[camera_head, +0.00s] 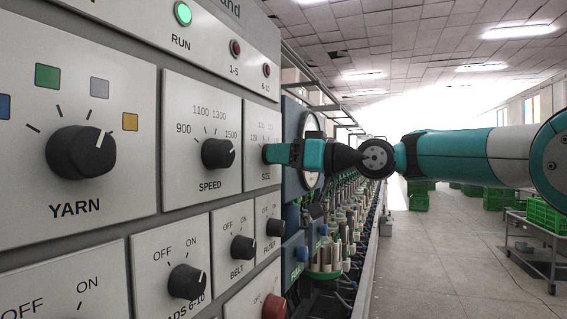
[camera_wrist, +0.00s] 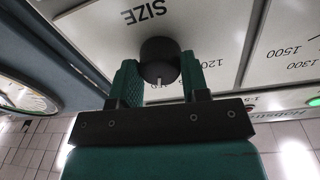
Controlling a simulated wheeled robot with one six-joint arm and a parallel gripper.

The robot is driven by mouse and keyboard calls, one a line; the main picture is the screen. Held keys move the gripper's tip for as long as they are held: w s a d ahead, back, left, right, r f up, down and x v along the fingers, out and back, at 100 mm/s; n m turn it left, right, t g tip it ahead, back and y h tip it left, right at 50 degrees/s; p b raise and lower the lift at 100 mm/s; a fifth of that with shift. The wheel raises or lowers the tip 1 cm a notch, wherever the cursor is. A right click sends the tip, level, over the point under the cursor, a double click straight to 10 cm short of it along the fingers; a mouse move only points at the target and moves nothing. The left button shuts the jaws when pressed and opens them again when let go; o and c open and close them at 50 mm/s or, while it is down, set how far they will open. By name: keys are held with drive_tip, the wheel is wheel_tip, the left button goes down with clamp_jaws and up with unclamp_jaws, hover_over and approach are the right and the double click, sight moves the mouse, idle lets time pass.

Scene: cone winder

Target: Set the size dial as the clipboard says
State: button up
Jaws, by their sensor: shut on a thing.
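The size dial (camera_wrist: 158,58) is a black round knob with a white pointer mark, seen in the wrist view below the upside-down SIZE label. Its mark points toward the bottom of that picture, toward my gripper's palm. My gripper (camera_wrist: 159,70) has its two green fingers on either side of the knob, shut on it. In the head view my gripper (camera_head: 270,153) reaches in from the right and hides the dial. The SIZE plate (camera_head: 262,120) shows small scale numbers too fine to read surely; my gripper covers part of the scale. I see no clipboard.
The speed dial (camera_head: 218,153) sits just left of the SIZE plate, the large yarn dial (camera_head: 82,152) farther left. The belt knob (camera_head: 243,248) and a red button (camera_head: 274,306) are below. A round gauge (camera_head: 311,150) stands close behind my gripper. The aisle floor (camera_head: 440,250) is open.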

idle(0.3)
drive_tip(key=o, duration=0.9)
drive_tip(key=b+v, duration=0.5)
drive_tip(key=v, duration=1.2)
drive_tip(key=shift+s+d+r, duration=0.1)
drive_tip(key=shift+s+d, duration=0.05)
drive_tip(key=shift+d, duration=0.05)
drive_tip(key=s+a+f+m+g+h+p, duration=0.25)
drive_tip(key=s+a+f+h, duration=0.3)
drive_tip(key=s+f, duration=0.5)
drive_tip(key=s+d+f+g+h, duration=0.1)
drive_tip(key=s+d+f+h, duration=0.1)
drive_tip(key=s+f, duration=0.4)
drive_tip(key=s+d+f+m+g+h, duration=0.1)
drive_tip(key=s+d+f+g+h, duration=0.1)
drive_tip(key=s+f, duration=0.4)
drive_tip(key=s+d+f+m+g+h, duration=0.1)
drive_tip(key=s+d+f+h, duration=0.1)
drive_tip(key=s+f, duration=0.4)
drive_tip(key=shift+s+d+f+g+h+p, duration=0.15)
drive_tip(key=shift+s+d+g+h+p, duration=0.15)
drive_tip(key=shift+h, duration=0.45)
